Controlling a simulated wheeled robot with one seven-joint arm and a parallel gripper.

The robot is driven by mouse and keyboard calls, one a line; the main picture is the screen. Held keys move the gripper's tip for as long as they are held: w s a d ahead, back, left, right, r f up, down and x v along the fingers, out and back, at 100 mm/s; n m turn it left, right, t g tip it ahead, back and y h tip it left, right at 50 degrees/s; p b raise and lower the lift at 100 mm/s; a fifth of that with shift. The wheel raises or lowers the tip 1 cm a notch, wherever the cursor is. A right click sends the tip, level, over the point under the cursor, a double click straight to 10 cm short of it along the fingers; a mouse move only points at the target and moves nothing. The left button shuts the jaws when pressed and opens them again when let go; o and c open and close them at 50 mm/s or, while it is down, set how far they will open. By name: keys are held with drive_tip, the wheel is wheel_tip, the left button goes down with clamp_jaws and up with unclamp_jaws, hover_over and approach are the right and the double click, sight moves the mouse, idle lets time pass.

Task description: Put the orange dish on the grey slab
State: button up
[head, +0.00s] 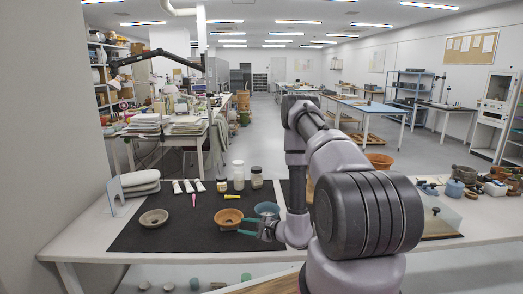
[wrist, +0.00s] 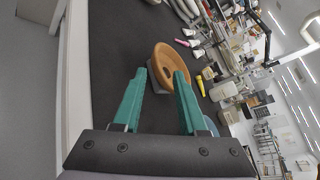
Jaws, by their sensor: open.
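In the wrist view the dish (wrist: 164,58) lies just beyond my fingertips. A small grey block, apparently the grey slab (wrist: 181,98), shows at the dish's near side there, partly covered by it. I cannot tell whether the dish rests on it or only touches it. In the head view my gripper (head: 242,226) is low over the mat, right of the dish.
A blue bowl (head: 267,209) stands close to my gripper. A grey bowl (head: 153,218) is on the left of the dark mat (head: 190,239). White tubes, a pink tool (head: 193,200), a yellow tool (head: 232,197) and jars (head: 238,174) lie behind. The mat's front middle is clear.

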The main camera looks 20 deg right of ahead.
drive_tip(key=w+a+r+n+g+y, duration=0.1)
drive_tip(key=a+r+n+g+y, duration=0.35)
drive_tip(key=r, duration=1.15)
drive_tip(key=s+a+r+n+g+y, duration=0.1)
drive_tip(key=s+a+r+n+g, duration=0.25)
drive_tip(key=r, duration=0.45)
drive_tip(key=s+a+r+n+g, duration=0.2)
drive_tip(key=s+a+r+n, duration=0.15)
drive_tip(key=r, duration=0.35)
drive_tip(key=s+d+r+n+t+h, duration=0.2)
drive_tip(key=s+d+r+h, duration=0.4)
drive_tip(key=s+r, duration=0.3)
drive_tip(key=s+d+r+n+t+h, duration=0.2)
drive_tip(key=s+d+r+h, duration=0.3)
drive_tip(key=s+r, duration=0.4)
drive_tip(key=shift+s+d+r+n+t+h, duration=0.25)
drive_tip(key=shift+s+d+n+t+h, duration=0.15)
drive_tip(key=shift+s+t, duration=0.15)
drive_tip(key=shift+d, duration=0.1)
